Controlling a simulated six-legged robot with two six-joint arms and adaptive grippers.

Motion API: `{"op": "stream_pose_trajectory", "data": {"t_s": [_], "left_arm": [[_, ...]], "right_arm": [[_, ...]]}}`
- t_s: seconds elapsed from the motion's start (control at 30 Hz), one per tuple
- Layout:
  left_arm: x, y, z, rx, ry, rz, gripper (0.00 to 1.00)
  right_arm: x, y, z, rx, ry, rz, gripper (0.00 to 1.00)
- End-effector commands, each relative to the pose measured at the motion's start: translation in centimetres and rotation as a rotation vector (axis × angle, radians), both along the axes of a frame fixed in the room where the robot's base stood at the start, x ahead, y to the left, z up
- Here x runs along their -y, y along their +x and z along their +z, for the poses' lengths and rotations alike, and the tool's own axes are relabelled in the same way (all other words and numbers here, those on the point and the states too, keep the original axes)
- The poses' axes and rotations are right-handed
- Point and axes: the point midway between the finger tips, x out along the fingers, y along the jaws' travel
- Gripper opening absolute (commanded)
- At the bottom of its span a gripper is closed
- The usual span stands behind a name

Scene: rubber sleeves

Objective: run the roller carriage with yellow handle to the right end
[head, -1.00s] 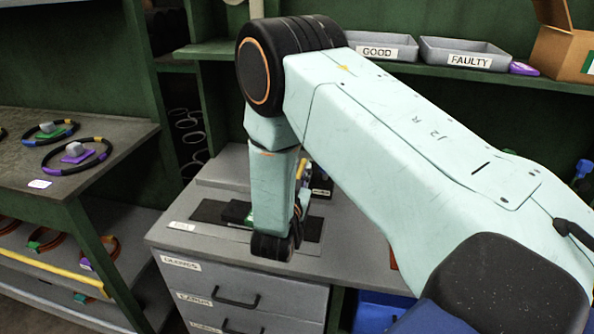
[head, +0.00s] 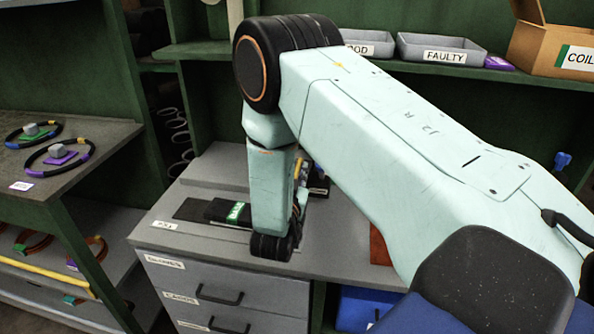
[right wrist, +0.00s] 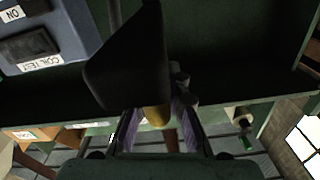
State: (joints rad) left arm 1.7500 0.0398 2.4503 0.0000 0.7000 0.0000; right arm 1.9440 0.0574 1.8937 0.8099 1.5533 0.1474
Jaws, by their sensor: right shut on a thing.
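My right gripper (right wrist: 157,130) is shut on the yellow handle (right wrist: 155,115), which shows between its two purple-grey fingers in the right wrist view. A large dark body (right wrist: 128,62) stands directly beyond the handle; it seems to belong to the roller carriage, but I cannot tell for sure. In the head view my right gripper (head: 299,202) is low over the grey bench, mostly behind my own forearm. A little yellow (head: 304,172) shows past the forearm there; the rest of the carriage and its track are hidden. My left gripper is in neither current view.
A black block with a green label (head: 219,210) lies on a dark plate left of my right arm. The bench (head: 345,225) has bare room to the right. Grey trays and a cardboard box (head: 548,45) stand on the back shelf. A side table (head: 85,180) holds ringed sleeves.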

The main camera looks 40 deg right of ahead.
Motion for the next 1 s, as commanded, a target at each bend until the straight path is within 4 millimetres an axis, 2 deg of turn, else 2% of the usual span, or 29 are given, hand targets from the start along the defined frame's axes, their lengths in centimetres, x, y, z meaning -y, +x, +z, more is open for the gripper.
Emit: {"op": "stream_pose_trajectory", "data": {"t_s": [0.03, 0.07, 0.33, 0.67, 1.0], "left_arm": [[0.0, 0.0, 0.0, 0.0, 0.0, 0.0, 0.4], [0.0, 0.0, 0.0, 0.0, 0.0, 0.0, 0.4], [0.0, 0.0, 0.0, 0.0, 0.0, 0.0, 0.4], [0.0, 0.0, 0.0, 0.001, 0.0, 0.0, 0.4], [0.0, 0.0, 0.0, 0.0, 0.0, 0.0, 0.4]], "right_arm": [[0.3, -0.1, 0.2, 0.006, -0.002, -0.01, 0.0], [0.3, -0.2, 0.2, 0.005, -0.003, -0.01, 0.15], [0.2, -0.2, 0.0, 0.001, -0.001, -0.005, 0.37], [0.0, -0.4, -0.1, -0.003, 0.0, -0.001, 0.37], [-3.6, -3.3, 0.0, -0.004, -0.003, 0.004, 0.37]]}}
